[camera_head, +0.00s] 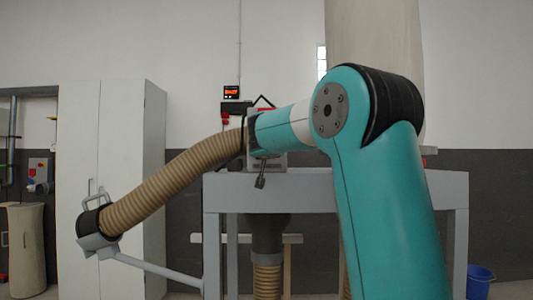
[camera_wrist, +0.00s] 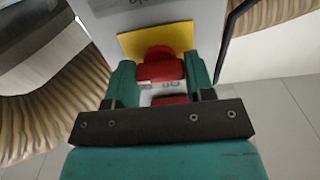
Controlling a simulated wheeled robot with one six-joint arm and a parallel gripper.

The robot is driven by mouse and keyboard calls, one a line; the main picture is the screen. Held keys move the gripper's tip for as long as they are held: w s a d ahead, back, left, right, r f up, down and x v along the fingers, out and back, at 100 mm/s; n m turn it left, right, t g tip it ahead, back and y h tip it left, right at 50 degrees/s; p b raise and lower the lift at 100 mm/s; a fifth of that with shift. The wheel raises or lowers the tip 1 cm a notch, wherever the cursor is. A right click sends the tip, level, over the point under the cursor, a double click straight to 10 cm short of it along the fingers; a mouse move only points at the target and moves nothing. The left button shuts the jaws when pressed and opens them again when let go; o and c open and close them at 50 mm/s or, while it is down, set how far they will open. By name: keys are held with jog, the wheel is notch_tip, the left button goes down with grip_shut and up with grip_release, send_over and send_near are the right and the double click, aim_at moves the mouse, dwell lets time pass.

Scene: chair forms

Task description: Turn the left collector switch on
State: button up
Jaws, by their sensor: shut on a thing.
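In the wrist view a red switch knob (camera_wrist: 160,65) stands out from a yellow plate (camera_wrist: 176,36) on a pale grey box (camera_wrist: 103,27). My gripper (camera_wrist: 160,75) has its two teal fingers on either side of the knob, shut on it. A second red part (camera_wrist: 170,100) shows below the knob, partly covered by the dark gripper bar. Small markings by the knob are too blurred to read. In the head view my arm reaches to the machine and hides the knob and my fingertips.
A ribbed brown hose (camera_head: 165,190) runs left of my arm, and a grey machine frame (camera_head: 300,190) stands below it. A tall white cabinet (camera_head: 120,130) is at left. A wall box with red parts (camera_head: 39,168) is at far left. A blue bucket (camera_head: 480,281) stands at right.

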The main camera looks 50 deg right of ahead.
jog(key=shift+r, duration=0.1)
dwell(0.3)
jog(key=o, duration=0.9)
jog(key=shift+d, duration=0.1)
jog(key=shift+b+v, duration=2.2)
jog(key=shift+v, duration=6.55)
